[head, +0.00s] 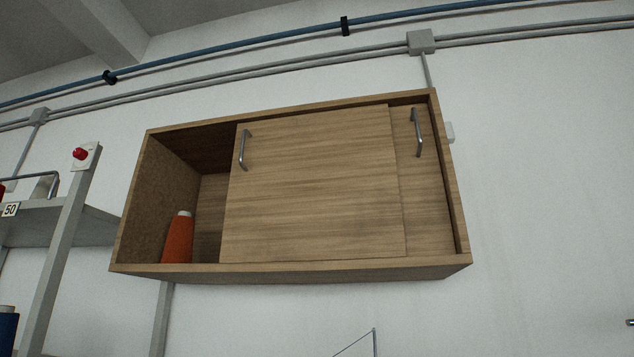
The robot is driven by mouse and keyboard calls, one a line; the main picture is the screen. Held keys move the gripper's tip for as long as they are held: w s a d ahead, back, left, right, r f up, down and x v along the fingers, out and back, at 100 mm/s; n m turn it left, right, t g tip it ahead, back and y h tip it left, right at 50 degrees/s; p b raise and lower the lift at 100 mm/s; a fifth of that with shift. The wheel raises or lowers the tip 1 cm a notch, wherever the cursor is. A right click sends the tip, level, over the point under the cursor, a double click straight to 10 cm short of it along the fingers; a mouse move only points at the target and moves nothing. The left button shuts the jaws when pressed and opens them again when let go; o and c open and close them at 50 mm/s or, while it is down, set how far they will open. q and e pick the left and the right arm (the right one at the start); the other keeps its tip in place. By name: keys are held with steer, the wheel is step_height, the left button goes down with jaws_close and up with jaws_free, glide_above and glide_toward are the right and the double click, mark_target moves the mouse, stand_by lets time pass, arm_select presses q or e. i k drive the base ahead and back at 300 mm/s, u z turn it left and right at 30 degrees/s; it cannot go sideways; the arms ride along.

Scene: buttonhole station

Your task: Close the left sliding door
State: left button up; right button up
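A wooden wall cabinet (290,272) hangs in the middle of the head view. Its left sliding door (310,200) is the front panel, with a metal bar handle (243,150) near its upper left edge. This door stands away from the cabinet's left side, leaving the left part open, and overlaps much of the right door (428,200) behind it. The right door's handle (417,132) shows near the cabinet's right side. Inside the opening stands an orange cone-shaped spool (179,238) with a pale top. Neither gripper shows in the head view.
A grey metal rack (62,240) with a red button (80,153) on its post stands at the left. Pipes (250,45) run along the wall above the cabinet. The wall right of the cabinet is mostly bare. A thin wire-like thing (374,342) shows at the bottom.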

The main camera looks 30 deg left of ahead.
mark_target(323, 185)
steer(key=k, duration=1.25)
steer(key=u, duration=0.65)
steer(key=i, duration=1.2)
steer(key=z, duration=0.35)
